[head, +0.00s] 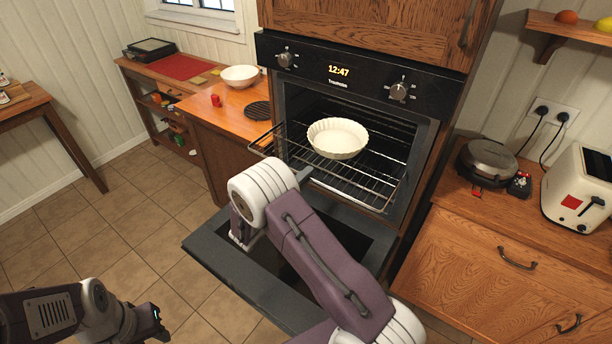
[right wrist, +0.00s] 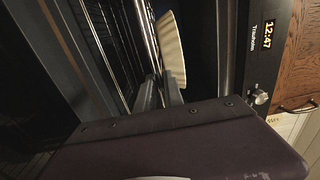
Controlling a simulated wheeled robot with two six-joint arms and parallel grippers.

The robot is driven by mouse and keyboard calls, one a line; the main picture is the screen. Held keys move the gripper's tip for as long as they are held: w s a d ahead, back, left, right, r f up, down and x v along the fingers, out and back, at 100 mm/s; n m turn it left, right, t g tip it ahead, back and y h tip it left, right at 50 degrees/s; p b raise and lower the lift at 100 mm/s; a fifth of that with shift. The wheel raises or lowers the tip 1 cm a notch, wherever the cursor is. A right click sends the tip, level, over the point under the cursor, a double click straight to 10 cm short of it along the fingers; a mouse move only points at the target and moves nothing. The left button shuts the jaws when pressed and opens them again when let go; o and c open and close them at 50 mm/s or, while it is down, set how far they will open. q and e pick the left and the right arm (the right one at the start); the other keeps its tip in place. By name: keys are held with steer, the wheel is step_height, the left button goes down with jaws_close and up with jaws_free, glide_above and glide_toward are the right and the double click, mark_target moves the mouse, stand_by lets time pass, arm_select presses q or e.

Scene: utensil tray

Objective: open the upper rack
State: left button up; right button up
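The oven (head: 355,90) stands with its door (head: 225,262) folded down. The upper rack (head: 372,187) is a wire shelf standing partly out of the oven, with a white fluted dish (head: 338,138) on it. The dish and the rack's wires (right wrist: 110,50) also show in the right wrist view. My right gripper (head: 304,174) is at the middle of the rack's front edge. Its fingers (right wrist: 160,88) are close together and appear shut on the front bar, whose gripped part is hidden. My left gripper (head: 152,325) is low at left, far from the rack; its finger gap is unclear.
The lowered door lies beneath my right arm. Left of the oven, a wooden counter (head: 222,118) holds a white bowl (head: 240,76) and a red cup (head: 215,100). At right, a counter (head: 470,210) holds a waffle iron (head: 487,160) and a toaster (head: 580,185). The tiled floor at left is clear.

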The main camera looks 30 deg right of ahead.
steer(key=o, duration=0.3)
steer(key=b+v, duration=0.1)
steer(key=v, duration=0.8)
